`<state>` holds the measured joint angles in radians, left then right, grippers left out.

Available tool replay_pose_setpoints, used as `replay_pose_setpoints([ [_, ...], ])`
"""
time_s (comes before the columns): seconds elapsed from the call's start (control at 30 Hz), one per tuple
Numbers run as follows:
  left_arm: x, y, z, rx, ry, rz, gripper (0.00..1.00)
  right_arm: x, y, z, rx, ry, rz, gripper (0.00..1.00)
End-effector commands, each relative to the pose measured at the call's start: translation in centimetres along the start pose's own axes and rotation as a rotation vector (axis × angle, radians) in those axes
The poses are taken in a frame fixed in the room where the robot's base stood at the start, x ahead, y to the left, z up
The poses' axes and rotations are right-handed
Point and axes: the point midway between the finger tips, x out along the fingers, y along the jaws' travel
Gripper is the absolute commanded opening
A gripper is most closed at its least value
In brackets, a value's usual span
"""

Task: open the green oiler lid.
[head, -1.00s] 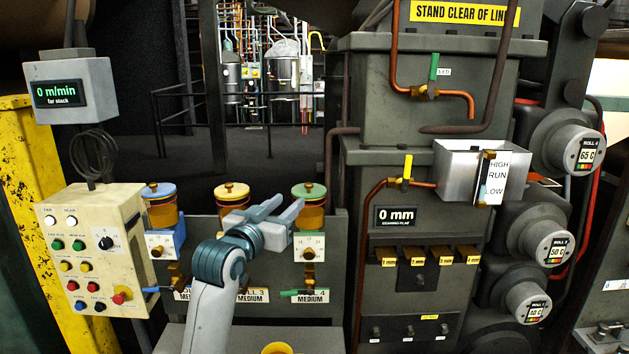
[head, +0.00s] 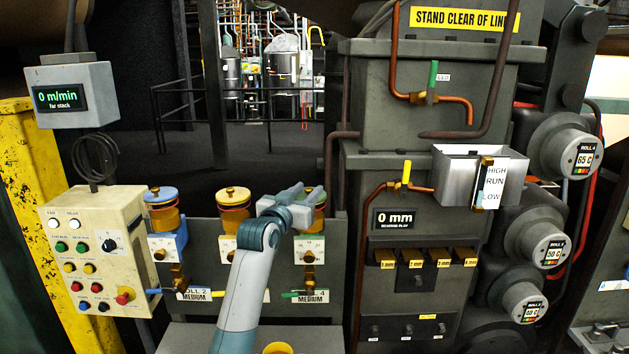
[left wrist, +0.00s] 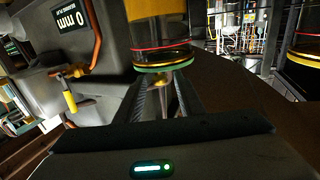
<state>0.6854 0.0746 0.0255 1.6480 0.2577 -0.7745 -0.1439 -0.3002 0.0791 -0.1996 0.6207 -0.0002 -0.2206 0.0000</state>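The green oiler lid (head: 317,190) tops the amber oiler at the right of a row of three, partly hidden behind my left gripper. My left gripper (head: 312,194) is at the lid's height, in front of it. In the left wrist view, turned upside down, the green lid (left wrist: 163,68) sits on the clear oiler cup (left wrist: 160,35). Its brass knob shows just beyond and between the fingertips of my left gripper (left wrist: 168,92). The fingers look apart; I cannot tell whether they touch the knob. The lid sits level on the cup. My right gripper is not in view.
The yellow-lid oiler (head: 234,205) and blue-lid oiler (head: 161,208) stand to the left. A cream button panel (head: 97,250) is at the far left. A grey machine housing (head: 430,225) with pipes and a metal box (head: 470,175) rises close on the right.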

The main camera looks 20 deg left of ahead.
Motion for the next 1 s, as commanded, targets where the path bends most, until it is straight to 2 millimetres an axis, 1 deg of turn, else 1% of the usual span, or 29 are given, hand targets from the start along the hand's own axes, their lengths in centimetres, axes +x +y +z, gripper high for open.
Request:
replay_pose_setpoints([
  [0.03,0.8,0.0,-0.3,-0.001,-0.001,0.001,0.35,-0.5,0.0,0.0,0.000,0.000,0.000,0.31],
  [0.2,3.0,0.0,-0.2,-0.001,-0.001,0.001,0.35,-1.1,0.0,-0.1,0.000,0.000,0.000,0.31],
  [0.4,4.8,0.0,-0.1,0.000,0.000,0.001,0.35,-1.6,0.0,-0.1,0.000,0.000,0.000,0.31],
  [0.6,5.5,0.0,0.0,0.000,0.000,0.000,0.35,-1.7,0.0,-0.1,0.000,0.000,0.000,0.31],
  [0.87,5.6,0.0,0.0,0.000,0.000,0.000,0.35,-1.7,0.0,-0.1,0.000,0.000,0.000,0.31],
  [0.9,5.6,0.0,0.0,0.000,0.000,0.000,0.33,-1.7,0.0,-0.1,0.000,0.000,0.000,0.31],
  [0.97,5.6,0.0,0.0,0.000,0.000,0.000,0.18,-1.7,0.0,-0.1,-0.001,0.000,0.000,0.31],
  [1.0,5.6,0.0,0.0,0.000,0.000,0.000,0.09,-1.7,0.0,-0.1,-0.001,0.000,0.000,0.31],
])
